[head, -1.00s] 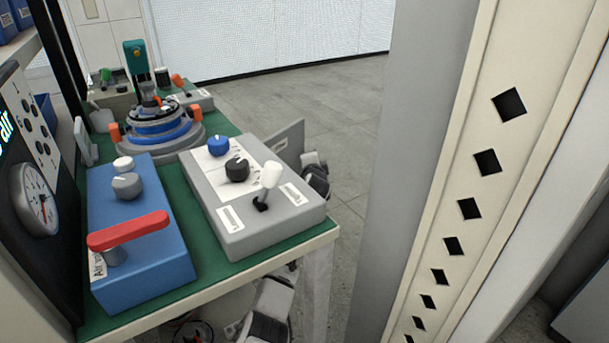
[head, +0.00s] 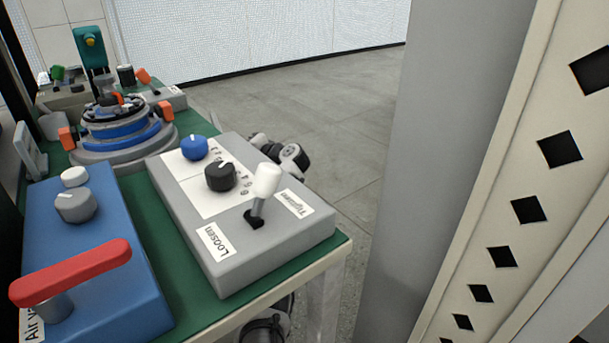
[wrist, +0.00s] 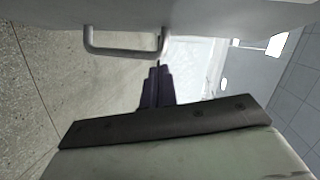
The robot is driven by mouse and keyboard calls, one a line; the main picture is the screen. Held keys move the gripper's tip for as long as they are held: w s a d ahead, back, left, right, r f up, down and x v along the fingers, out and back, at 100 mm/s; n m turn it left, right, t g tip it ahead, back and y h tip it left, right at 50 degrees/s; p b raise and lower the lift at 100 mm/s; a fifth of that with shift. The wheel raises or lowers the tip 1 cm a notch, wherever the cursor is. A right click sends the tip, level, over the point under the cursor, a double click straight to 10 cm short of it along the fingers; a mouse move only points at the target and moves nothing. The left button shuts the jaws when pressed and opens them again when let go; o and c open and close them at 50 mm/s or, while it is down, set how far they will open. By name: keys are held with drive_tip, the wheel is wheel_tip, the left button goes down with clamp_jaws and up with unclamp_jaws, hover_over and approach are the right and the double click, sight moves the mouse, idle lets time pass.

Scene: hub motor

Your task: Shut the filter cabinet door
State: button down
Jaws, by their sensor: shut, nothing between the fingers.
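In the wrist view, a pale grey panel (wrist: 220,14) with a bar handle (wrist: 135,50) crosses the top; it may be the filter cabinet door, but I cannot be sure. My gripper (wrist: 157,68) points toward this panel, its dark fingers together and empty. In the head view, the gripper and cabinet door cannot be made out. White and black arm links (head: 285,155), seemingly mine, show behind the grey control box.
A green-topped bench (head: 255,310) carries the grey control box (head: 225,240), a blue box (head: 100,260) with a red lever (head: 75,270), and a round fixture (head: 120,130). A tall cream post with diamond holes (head: 520,180) stands at right. Open floor (head: 300,95) lies beyond.

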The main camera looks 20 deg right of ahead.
drive_tip(key=a+n+g+y+b, duration=0.1)
drive_tip(key=a+n+g+y, duration=0.1)
drive_tip(key=a, duration=0.4)
drive_tip(key=shift+w+a+n+g+y+b, duration=0.3)
drive_tip(key=shift+w+n+y+b, duration=0.1)
drive_tip(key=shift+w+n+y, duration=0.15)
drive_tip(key=shift+s, duration=0.1)
drive_tip(key=shift+s, duration=0.1)
